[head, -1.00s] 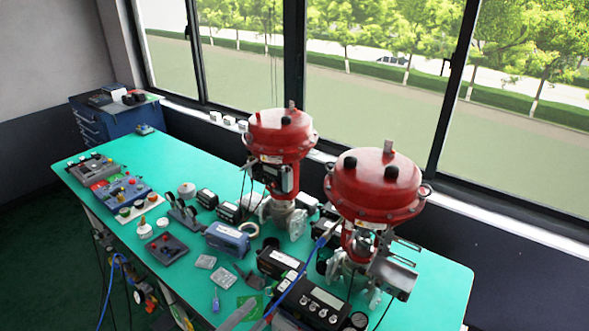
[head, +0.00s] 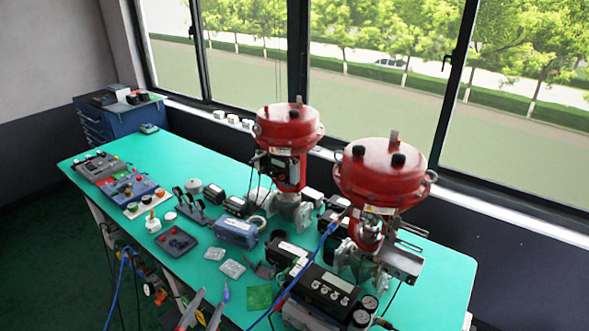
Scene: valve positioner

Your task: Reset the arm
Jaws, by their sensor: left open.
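Two valves with red round actuators stand on the green table: a left one (head: 288,135) and a right one (head: 380,175). Each sits on a grey metal valve body. A positioner box (head: 281,168) is fixed to the left valve. A metal bracket (head: 398,262) is on the right valve's side. My left gripper (head: 203,309) shows only in part at the bottom edge, its grey fingers apart and nothing seen between them. It is left of and in front of the black gauge unit (head: 325,290), apart from both valves. My right gripper is not in view.
Control boxes (head: 133,190) line the table's left part. A blue-grey device (head: 234,232), small bags (head: 232,268) and a green card (head: 259,298) lie near the front middle. A blue cable (head: 305,262) crosses by the gauge unit. The green table's (head: 440,270) right end is clear.

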